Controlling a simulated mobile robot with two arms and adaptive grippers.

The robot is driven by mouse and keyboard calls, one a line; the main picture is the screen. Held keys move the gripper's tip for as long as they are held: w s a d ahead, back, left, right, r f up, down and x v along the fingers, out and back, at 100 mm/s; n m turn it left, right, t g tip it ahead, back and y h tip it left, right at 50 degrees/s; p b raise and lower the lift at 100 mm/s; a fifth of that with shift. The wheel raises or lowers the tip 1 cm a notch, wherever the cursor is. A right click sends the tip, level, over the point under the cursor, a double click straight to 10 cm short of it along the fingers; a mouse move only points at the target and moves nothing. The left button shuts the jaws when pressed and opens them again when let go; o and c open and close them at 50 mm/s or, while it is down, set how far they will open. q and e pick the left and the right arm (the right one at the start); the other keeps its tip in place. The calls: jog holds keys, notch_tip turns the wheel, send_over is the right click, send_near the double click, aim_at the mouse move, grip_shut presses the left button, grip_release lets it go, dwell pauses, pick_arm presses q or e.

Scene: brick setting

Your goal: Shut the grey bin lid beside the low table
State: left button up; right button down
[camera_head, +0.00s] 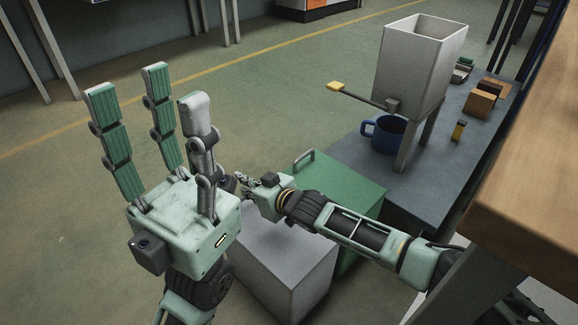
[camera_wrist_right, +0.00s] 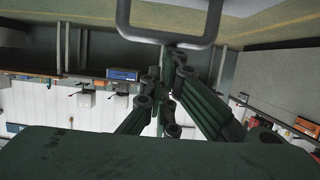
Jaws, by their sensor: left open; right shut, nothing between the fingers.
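The grey bin (camera_head: 285,263) stands on the floor at bottom centre of the head view. The visible part of its top looks flat and level; its far edge is partly hidden by my right gripper, and no separate raised grey lid shows. My right gripper (camera_head: 241,183) is shut and empty, above the far side of the grey bin, pointing left. In the right wrist view its fingers (camera_wrist_right: 165,88) are together. My left gripper (camera_head: 155,92) is open and empty at left, fingers pointing up, close in front of the bin's left side.
A green bin (camera_head: 345,198) with a metal handle (camera_head: 304,159) stands behind the grey one. The low table (camera_head: 440,190) beside it holds a white hopper (camera_head: 415,70), a blue mug (camera_head: 385,135) and small blocks (camera_head: 482,100). A wooden top (camera_head: 535,160) juts in at right. Floor at left is clear.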

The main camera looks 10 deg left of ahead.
jog(key=shift+d, duration=0.15)
jog(key=v, duration=1.2)
